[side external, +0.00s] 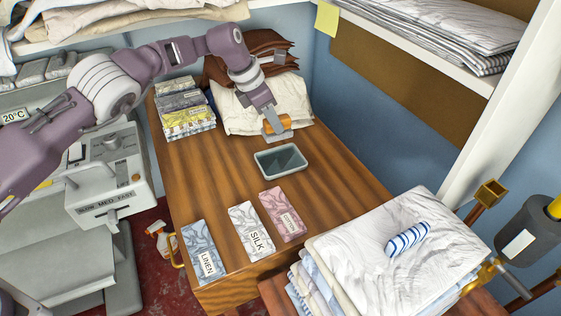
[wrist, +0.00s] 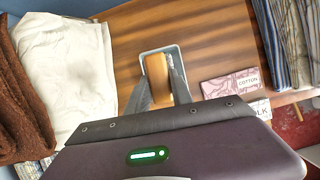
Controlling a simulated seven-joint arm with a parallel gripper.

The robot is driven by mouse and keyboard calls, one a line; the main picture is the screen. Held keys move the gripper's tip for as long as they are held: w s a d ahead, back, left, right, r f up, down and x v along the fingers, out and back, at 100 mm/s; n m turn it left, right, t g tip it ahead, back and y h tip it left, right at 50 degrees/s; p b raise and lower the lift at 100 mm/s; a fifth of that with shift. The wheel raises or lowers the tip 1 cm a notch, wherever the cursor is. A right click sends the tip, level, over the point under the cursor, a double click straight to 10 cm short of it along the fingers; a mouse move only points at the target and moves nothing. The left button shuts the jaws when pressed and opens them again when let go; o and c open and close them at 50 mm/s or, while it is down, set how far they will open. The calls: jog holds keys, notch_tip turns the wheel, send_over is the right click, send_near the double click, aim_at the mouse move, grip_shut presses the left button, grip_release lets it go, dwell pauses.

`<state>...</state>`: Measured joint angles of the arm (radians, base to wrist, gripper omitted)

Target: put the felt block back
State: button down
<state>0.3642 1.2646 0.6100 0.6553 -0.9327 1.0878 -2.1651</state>
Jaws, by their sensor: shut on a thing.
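The felt block, an orange-tan piece (side external: 285,123), is between the fingers of my gripper (side external: 275,132). It also shows in the wrist view (wrist: 157,75), pinched between the two grey fingers. My gripper is shut on it. In the side view the block appears behind the grey-rimmed tray (side external: 257,163), near the white cloth. In the wrist view the block overlaps the tray (wrist: 143,51) and hides part of it.
Linen (side external: 200,253), silk (side external: 249,231) and cotton (side external: 283,215) labelled cloths lie along the table's front. Folded fabrics (side external: 187,112) stand at the left, a white cloth (side external: 240,110) and brown fabric (side external: 225,72) behind. The wooden table (side external: 215,180) is clear around the tray.

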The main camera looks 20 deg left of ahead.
jog(key=shift+w+d+n, duration=0.2)
jog(key=shift+d+n, duration=0.1)
notch_tip(320, 180, down, 10)
jog(key=shift+d+r, duration=0.1)
jog(key=c, duration=1.1)
grip_release()
